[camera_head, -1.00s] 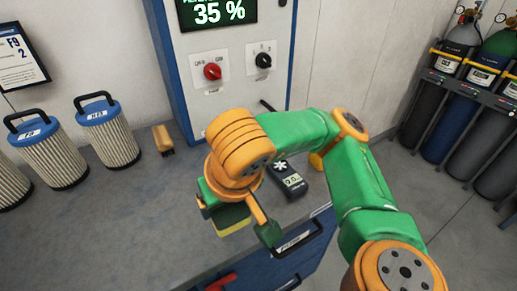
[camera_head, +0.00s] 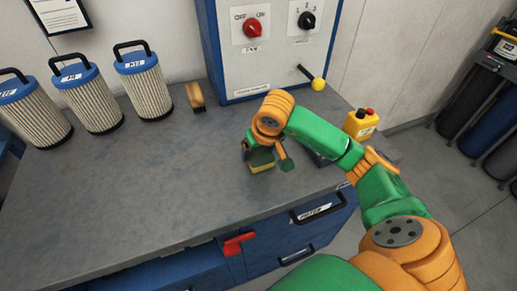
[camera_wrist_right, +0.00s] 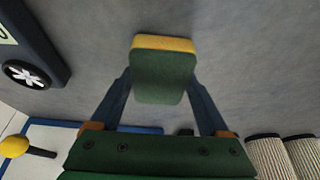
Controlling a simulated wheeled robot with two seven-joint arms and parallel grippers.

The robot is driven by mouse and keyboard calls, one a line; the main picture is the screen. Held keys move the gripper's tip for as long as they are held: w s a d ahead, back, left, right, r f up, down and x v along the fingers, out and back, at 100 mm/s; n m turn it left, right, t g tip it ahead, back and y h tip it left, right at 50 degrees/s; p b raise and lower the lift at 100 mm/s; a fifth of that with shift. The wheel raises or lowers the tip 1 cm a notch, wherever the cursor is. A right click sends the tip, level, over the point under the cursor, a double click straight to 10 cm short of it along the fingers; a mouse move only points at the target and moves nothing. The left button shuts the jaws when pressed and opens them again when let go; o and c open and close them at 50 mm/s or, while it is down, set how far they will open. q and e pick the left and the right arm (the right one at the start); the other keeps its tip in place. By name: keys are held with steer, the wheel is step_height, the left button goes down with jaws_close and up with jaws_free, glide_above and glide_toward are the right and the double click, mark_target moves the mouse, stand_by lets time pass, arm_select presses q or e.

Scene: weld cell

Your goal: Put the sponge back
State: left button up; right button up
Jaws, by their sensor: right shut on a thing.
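The sponge (camera_head: 262,168) is a small block with a dark green face and a yellow layer. My right gripper (camera_head: 266,157) is shut on it, over the grey worktop right of the middle of the head view. In the right wrist view the sponge (camera_wrist_right: 163,78) sits between the two fingers of my right gripper (camera_wrist_right: 160,92), green face toward the camera and yellow edge at the far end. I cannot tell whether it touches the worktop. My left gripper is not in view.
Several pleated filters (camera_head: 90,95) and a small tan-handled brush (camera_head: 195,96) stand at the back. A blue-framed control cabinet (camera_head: 272,55) is behind. A meter shows in the wrist view (camera_wrist_right: 28,60). The worktop's left middle (camera_head: 140,180) is clear.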

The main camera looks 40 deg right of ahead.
steer(key=shift+f, duration=0.15)
steer(key=o, duration=1.2)
steer(key=shift+c, duration=0.2)
steer(key=shift+r, duration=0.25)
steer(key=shift+s+r, duration=0.1)
steer(key=shift+r, duration=0.25)
steer(key=p+v, duration=0.1)
steer(key=v, duration=1)
steer(key=shift+s, duration=0.25)
steer(key=shift+a, duration=0.1)
